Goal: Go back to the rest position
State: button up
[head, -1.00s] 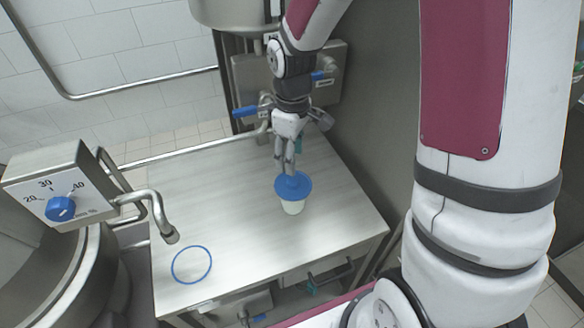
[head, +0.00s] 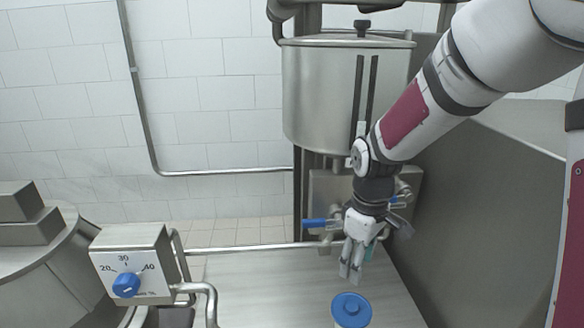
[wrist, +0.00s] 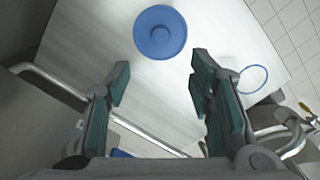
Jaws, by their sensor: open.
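My gripper (head: 351,272) is open and empty above the steel table (head: 270,290). In the wrist view its two green-padded fingers (wrist: 160,95) are spread well apart. A white cup with a blue lid (head: 351,309) stands on the table below my gripper, apart from the fingers. The wrist view shows the blue lid (wrist: 160,32) from above, beyond the fingertips. The head view cuts off the cup's lower part at its bottom edge.
A steel tank (head: 335,95) hangs at the back, with a blue-handled valve (head: 318,223) below it. A blue ring (wrist: 252,79) marks the table. A dark panel stands at the right.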

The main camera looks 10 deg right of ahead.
jog(key=s+r+m+t, duration=0.5)
jog(key=s+r+m, duration=0.3)
jog(key=s+r, duration=0.8)
jog(key=shift+s+d+r, duration=0.15)
jog(key=shift+s+r, duration=0.05)
jog(key=shift+s, duration=1.25)
